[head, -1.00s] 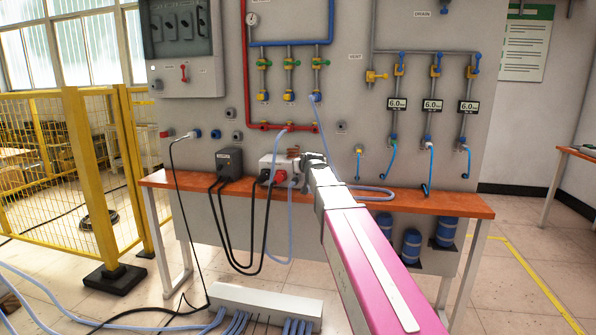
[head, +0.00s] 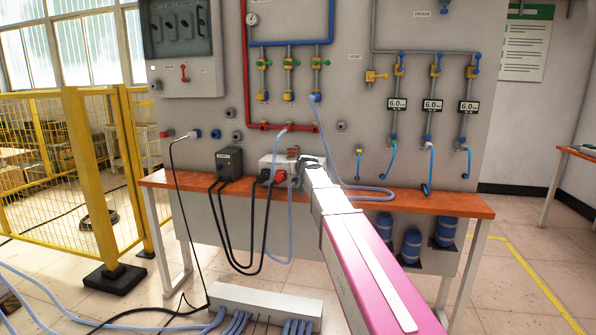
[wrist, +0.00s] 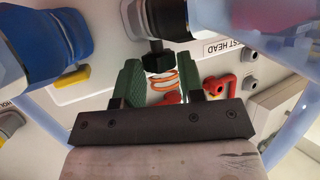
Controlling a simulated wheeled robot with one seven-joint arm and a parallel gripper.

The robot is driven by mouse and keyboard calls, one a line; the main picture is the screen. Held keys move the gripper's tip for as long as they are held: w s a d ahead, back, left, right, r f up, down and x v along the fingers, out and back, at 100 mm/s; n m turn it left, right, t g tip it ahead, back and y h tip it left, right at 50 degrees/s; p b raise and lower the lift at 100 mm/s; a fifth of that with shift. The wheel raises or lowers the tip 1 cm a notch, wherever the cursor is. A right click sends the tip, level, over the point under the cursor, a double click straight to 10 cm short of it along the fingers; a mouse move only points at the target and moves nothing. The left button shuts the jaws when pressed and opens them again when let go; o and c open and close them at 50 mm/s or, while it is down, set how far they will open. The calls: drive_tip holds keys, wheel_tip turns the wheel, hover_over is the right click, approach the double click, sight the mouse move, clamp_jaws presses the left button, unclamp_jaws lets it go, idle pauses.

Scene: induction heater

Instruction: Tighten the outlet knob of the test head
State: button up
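The test head is a white box (head: 266,160) on the orange bench, with a red round part on its front and a copper coil (head: 292,151) at its top right. In the wrist view its panel carries a partly hidden "ST HEAD" label (wrist: 228,49) and the coil (wrist: 163,80). A black knob-like part on a short stem (wrist: 157,60) lies between and just beyond my green fingertips. I take it for the outlet knob. My gripper (wrist: 157,76) is open, its fingers apart on either side; contact is unclear. In the head view my gripper (head: 310,161) is at the box's right side, mostly hidden by my wrist.
A blue hose fitting (wrist: 48,42) is close on the left in the wrist view, and another fitting with a hose (wrist: 215,14) is close at upper right. A dark box (head: 229,163) with black cables stands left of the test head. A pale hose (head: 372,194) loops on the bench right.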

drive_tip(key=shift+a+m+h, duration=0.1)
drive_tip(key=shift+m+h, duration=0.4)
drive_tip(key=shift+h, duration=0.1)
drive_tip(key=shift+a+m+h, duration=0.2)
drive_tip(key=shift+m+h, duration=0.6)
drive_tip(key=shift+h, duration=0.1)
drive_tip(key=m+h, duration=0.3)
drive_tip(key=h, duration=0.1)
drive_tip(key=shift+w+a+m+g, duration=0.15)
drive_tip(key=shift+a+m+g, duration=0.15)
drive_tip(key=shift+a, duration=0.05)
drive_tip(key=shift+w+a+m+g+h, duration=0.1)
drive_tip(key=shift+a+m+g+h, duration=0.05)
drive_tip(key=shift+m+g+h, duration=0.85)
drive_tip(key=shift+w+a+m+g+h, duration=0.1)
drive_tip(key=shift+m+g+h, duration=0.5)
drive_tip(key=shift+m+h, duration=0.65)
drive_tip(key=shift+m, duration=0.25)
drive_tip(key=o, duration=0.6)
drive_tip(key=shift+o, duration=0.2)
drive_tip(key=shift+s, duration=0.1)
